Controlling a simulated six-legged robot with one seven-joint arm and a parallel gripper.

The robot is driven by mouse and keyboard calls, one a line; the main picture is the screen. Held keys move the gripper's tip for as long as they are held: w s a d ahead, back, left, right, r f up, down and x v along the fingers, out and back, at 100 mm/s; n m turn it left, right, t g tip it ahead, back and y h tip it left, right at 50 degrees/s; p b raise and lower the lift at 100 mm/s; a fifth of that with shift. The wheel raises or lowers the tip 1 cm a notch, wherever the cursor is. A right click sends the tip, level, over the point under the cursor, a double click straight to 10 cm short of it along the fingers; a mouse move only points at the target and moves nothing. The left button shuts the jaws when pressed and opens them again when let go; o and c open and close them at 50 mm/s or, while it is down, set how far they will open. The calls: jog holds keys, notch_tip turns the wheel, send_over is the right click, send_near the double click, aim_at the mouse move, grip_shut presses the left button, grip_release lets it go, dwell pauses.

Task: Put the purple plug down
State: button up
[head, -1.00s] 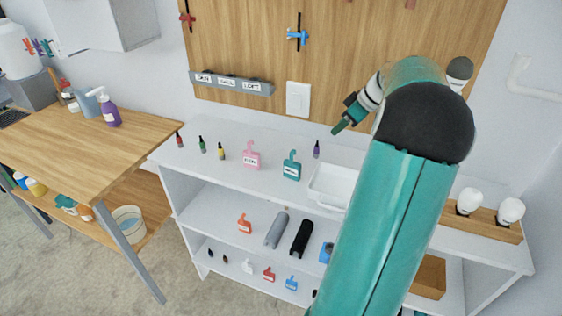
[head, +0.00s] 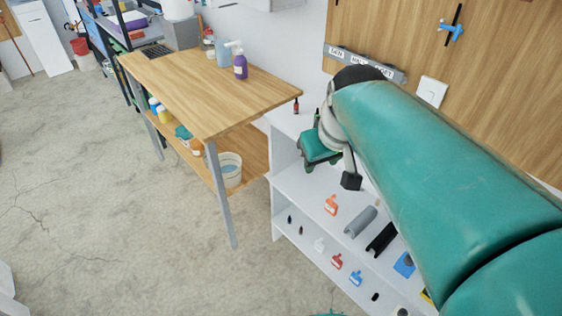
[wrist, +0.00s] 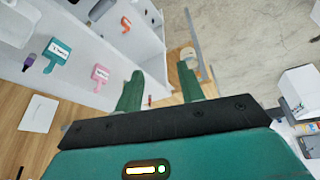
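The purple plug (wrist: 29,62) stands on the white top shelf at the far left of the wrist view, beside a teal tag. It is apart from my gripper. In the head view my arm hides that part of the shelf. My gripper (wrist: 158,85) has its two green fingers spread, with nothing held between them. In the head view the gripper (head: 311,147) is over the left end of the white shelf unit (head: 284,180), near the red plug (head: 296,105).
Pink (wrist: 100,73) and teal (wrist: 56,55) tags stand on the top shelf. A wooden table (head: 190,85) with a purple pump bottle (head: 240,66) is left of the shelf, with a bucket (head: 230,170) below. Lower shelves hold several tags and dark cylinders. Open floor lies in front.

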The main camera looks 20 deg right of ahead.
jog(key=s+a+f+t, duration=0.1)
jog(key=s+a+f, duration=0.1)
jog(key=s+a, duration=0.4)
jog(key=shift+s+a+f+m, duration=0.3)
jog(key=shift+s+a, duration=0.05)
jog(key=shift+a, duration=0.05)
